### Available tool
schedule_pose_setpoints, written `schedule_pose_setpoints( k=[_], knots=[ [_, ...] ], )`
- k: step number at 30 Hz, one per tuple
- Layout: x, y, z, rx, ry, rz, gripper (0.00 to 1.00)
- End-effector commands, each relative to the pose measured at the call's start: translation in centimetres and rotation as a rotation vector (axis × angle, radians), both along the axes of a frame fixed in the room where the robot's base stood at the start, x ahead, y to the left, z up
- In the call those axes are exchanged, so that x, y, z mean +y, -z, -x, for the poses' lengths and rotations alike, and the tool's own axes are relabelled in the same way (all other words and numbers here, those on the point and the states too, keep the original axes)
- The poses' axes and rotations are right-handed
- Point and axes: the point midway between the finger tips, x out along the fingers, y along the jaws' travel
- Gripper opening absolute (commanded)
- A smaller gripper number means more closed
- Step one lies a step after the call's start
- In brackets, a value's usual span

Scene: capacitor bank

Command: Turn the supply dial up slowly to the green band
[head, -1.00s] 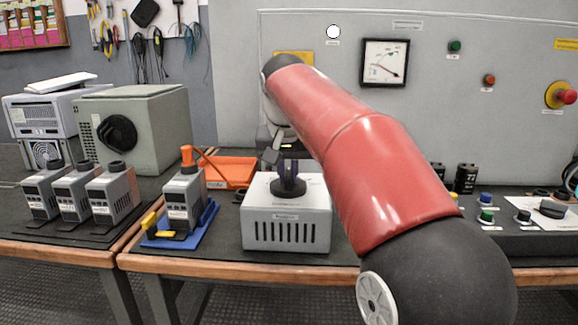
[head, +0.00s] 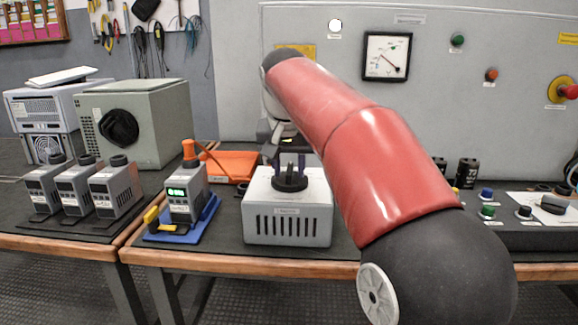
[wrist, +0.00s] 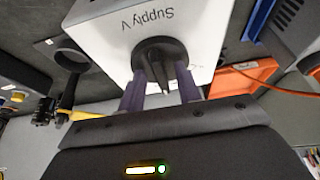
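The supply box (head: 287,222) is light grey with front slots. "Supply V" is printed on its top, legible in the wrist view (wrist: 195,25). The black supply dial (head: 290,184) is a round knob on that top; in the wrist view its raised grip (wrist: 166,76) shows. My gripper (head: 291,166) is over the box with its purple fingers pointing down at the dial. In the wrist view the fingers (wrist: 161,88) stand either side of the grip, with narrow gaps seeming to show. The panel meter (head: 387,56) has a needle and a small green mark; its reading is too small to tell.
A module with a lit green display (head: 176,192) stands on a blue base (head: 205,222) left of the box. An orange tray (head: 232,166) lies behind. A red stop button (head: 571,91) is on the right panel. My arm hides part of the bench to the right.

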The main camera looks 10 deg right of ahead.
Motion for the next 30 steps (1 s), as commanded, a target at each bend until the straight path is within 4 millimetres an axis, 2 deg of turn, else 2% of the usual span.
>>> schedule_pose_setpoints(
  k=[12,15,30],
  knots=[
    [0.7,-5.8,2.1,-0.003,0.000,0.000,0.34],
    [0.9,-6.7,2.6,-0.001,-0.001,0.000,0.34],
    [0.9,-7.1,2.8,-0.001,0.000,0.000,0.34]
  ],
)
